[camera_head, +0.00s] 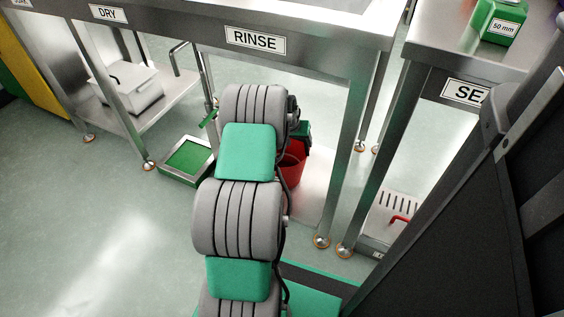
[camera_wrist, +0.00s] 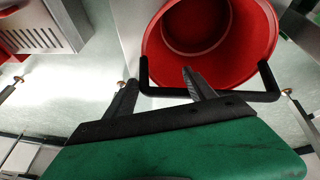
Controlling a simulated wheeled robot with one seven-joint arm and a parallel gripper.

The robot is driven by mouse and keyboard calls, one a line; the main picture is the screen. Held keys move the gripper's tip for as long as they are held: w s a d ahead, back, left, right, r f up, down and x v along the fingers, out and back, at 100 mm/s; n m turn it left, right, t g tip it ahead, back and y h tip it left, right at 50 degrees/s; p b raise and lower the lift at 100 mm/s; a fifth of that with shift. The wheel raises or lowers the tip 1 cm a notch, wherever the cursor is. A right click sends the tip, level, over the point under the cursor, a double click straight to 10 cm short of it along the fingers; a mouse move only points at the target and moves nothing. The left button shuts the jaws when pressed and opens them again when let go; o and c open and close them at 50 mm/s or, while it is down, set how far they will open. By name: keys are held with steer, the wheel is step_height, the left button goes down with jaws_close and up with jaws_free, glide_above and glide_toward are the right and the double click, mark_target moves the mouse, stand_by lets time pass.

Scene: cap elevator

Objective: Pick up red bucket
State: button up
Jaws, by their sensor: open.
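The red bucket (camera_head: 292,166) stands on the low metal shelf under the RINSE table, mostly hidden behind my arm in the head view. In the wrist view, I look into the open, empty-looking red bucket (camera_wrist: 212,45) with its black handle (camera_wrist: 262,95) along the near side of the rim. My gripper (camera_wrist: 158,85) is open, with two dark fingers apart at the bucket's near rim. One finger overlaps the handle and rim in the picture; the other is to the left, outside the bucket. I cannot tell whether either finger touches the handle.
The RINSE table (camera_head: 300,55) is above the bucket, with a leg (camera_head: 350,150) to its right. A green-bottomed tray (camera_head: 188,158) lies on the floor to the left. A metal box with a red handle (camera_head: 385,222) is at right.

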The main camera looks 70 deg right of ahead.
jaws_close()
stand_by(0.5)
steer(key=shift+r, duration=0.1)
stand_by(0.4)
